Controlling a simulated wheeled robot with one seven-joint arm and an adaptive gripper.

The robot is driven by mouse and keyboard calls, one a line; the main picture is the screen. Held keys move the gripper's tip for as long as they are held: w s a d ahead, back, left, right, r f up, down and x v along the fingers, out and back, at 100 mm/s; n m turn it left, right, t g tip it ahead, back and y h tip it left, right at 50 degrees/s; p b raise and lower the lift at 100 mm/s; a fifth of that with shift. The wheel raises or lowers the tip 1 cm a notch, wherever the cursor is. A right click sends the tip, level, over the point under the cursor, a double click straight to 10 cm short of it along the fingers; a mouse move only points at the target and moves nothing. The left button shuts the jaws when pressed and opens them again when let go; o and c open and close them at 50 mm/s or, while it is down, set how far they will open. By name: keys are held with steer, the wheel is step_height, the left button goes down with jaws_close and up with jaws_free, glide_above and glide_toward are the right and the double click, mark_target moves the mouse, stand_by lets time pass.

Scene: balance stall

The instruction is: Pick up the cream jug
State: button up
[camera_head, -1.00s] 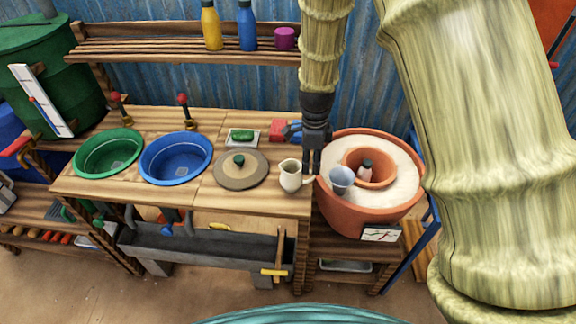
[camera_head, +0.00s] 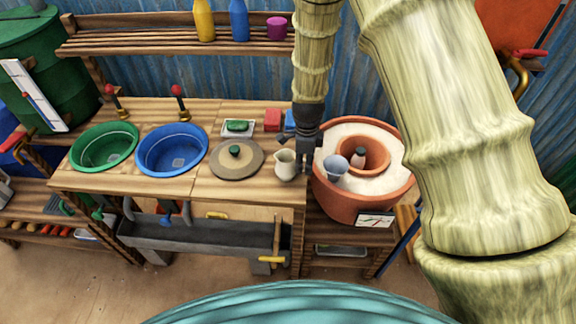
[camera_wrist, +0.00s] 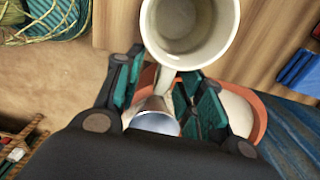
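The cream jug (camera_head: 286,168) stands upright near the right end of the wooden counter (camera_head: 235,195). In the wrist view the jug (camera_wrist: 190,35) shows from above, open and empty-looking, at the top of the picture. Its handle (camera_wrist: 166,82) points down between my fingers. My gripper (camera_head: 305,161) is right beside the jug on its handle side, pointing down. In the wrist view my gripper (camera_wrist: 165,92) is open, with both fingers apart and the handle in the gap. I cannot tell whether either finger touches the handle.
A lidded brown disc (camera_head: 236,160) lies left of the jug. A terracotta pot (camera_head: 345,203) stands close on the right, with a grey-blue cup (camera_head: 335,168) near my gripper. Red (camera_head: 272,119) and blue (camera_head: 290,121) blocks lie behind. Green (camera_head: 104,148) and blue (camera_head: 172,150) basins are further left.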

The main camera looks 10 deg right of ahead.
steer(key=shift+w+d+f+p, duration=0.1)
steer(key=shift+d+f+p, duration=0.1)
steer(key=shift+f+p, duration=0.35)
steer(key=shift+f, duration=1.2)
jaws_close()
